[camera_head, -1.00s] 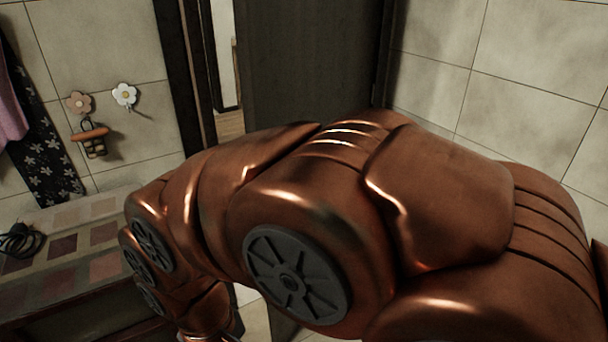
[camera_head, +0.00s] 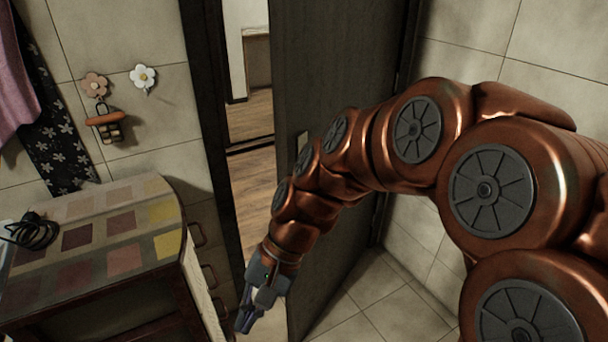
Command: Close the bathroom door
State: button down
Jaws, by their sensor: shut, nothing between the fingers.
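The bathroom door (camera_head: 330,60) is a dark panel standing open, with its hinge side at the right near the tiled wall. A gap between it and the dark door frame (camera_head: 205,100) shows a wooden floor beyond. A small light plate (camera_head: 302,142) is on the door near its free edge. My arm reaches across the front of the door, hiding part of it. My gripper (camera_head: 243,322) is shut and empty, pointing down beside the door's free edge, over the doorway side. I cannot tell whether it touches the door.
A cabinet with a patchwork top (camera_head: 125,225) stands at the left, close to my gripper, with handles on its side. A black cable (camera_head: 30,232) lies on it. Flower hooks (camera_head: 143,77) and cloths (camera_head: 60,130) hang on the wall. Tiled floor (camera_head: 365,300) is clear at the lower right.

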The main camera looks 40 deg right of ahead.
jog(key=w+d+m+t+y+b, duration=0.2)
jog(key=w+d+m+t+y, duration=0.15)
jog(key=w+m, duration=0.45)
jog(key=m+t+h+b, duration=0.4)
jog(key=m+t+b, duration=0.1)
jog(key=m+t, duration=1)
send_near(294, 164)
jog(key=shift+m+g, duration=0.4)
jog(key=shift+g, duration=0.25)
jog(key=x, duration=0.2)
jog(key=p+x, duration=0.1)
jog(key=x, duration=0.1)
jog(key=r+x, duration=0.1)
jog(key=x, duration=0.2)
jog(key=shift+w+d+p, duration=0.1)
jog(key=shift+p, duration=0.25)
jog(key=shift+r, duration=0.1)
